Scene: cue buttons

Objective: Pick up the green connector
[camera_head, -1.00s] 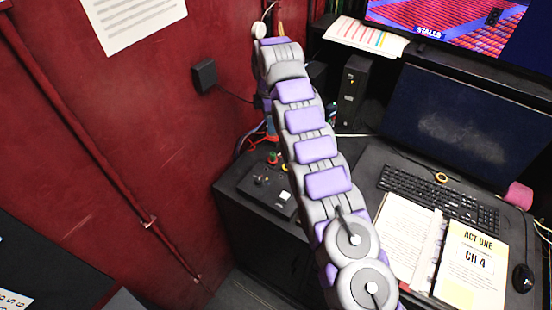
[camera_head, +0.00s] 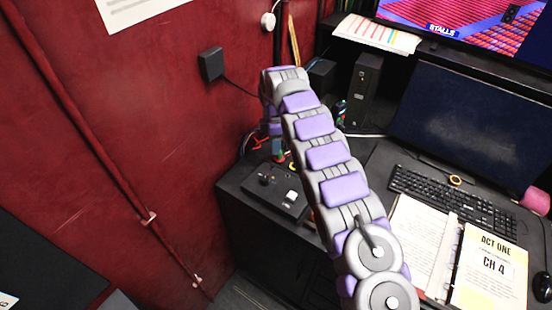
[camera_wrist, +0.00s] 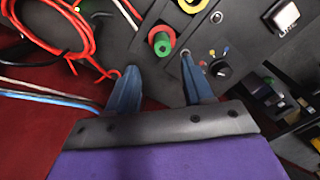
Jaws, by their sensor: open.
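In the head view my gripper (camera_head: 279,152) hangs over the back of the box, and my wrist hides most of that spot.
The control box (camera_head: 262,196) has a white switch (camera_head: 291,196) and a black knob (camera_wrist: 222,70). Coiled red cable (camera_wrist: 62,28) and pale cables (camera_wrist: 40,90) lie left of the fingers. A red wall (camera_head: 110,130) stands close on the left. A keyboard (camera_head: 445,195) and binder lie right.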

